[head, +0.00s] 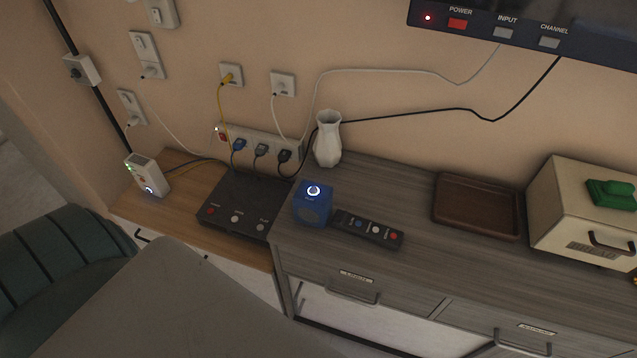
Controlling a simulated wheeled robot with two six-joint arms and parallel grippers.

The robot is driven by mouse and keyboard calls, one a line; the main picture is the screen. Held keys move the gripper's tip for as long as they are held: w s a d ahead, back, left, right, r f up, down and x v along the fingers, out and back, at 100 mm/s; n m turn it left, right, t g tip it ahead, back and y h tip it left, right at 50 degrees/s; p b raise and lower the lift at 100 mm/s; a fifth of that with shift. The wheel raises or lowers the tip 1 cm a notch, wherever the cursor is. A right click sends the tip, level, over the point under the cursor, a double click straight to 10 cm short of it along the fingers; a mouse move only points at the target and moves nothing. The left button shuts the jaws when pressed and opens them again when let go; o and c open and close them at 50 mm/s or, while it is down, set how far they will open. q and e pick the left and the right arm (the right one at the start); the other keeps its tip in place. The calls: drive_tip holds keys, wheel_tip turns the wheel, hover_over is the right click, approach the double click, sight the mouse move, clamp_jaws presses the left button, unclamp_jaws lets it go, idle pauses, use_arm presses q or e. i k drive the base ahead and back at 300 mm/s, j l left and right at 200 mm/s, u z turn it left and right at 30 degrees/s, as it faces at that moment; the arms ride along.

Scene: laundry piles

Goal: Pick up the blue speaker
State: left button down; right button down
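The blue speaker (313,204) is a small cube with a glowing white ring on its top. It stands in the head view near the front left corner of the dark grey wooden cabinet (375,180). A black remote (368,229) with coloured buttons lies just to its right. A black box with buttons (243,205) sits to its left on a lighter wood top. Neither of my grippers is in view.
A white vase (327,140) stands behind the speaker. A power strip (262,146) with plugs and cables is on the wall behind. A brown tray (477,207) and a cream box (590,212) are to the right. A grey surface (165,300) and green chair (65,265) are in the foreground.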

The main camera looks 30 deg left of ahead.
sight(316, 210)
drive_tip(key=k+j+u, duration=0.1)
drive_tip(key=u, duration=0.85)
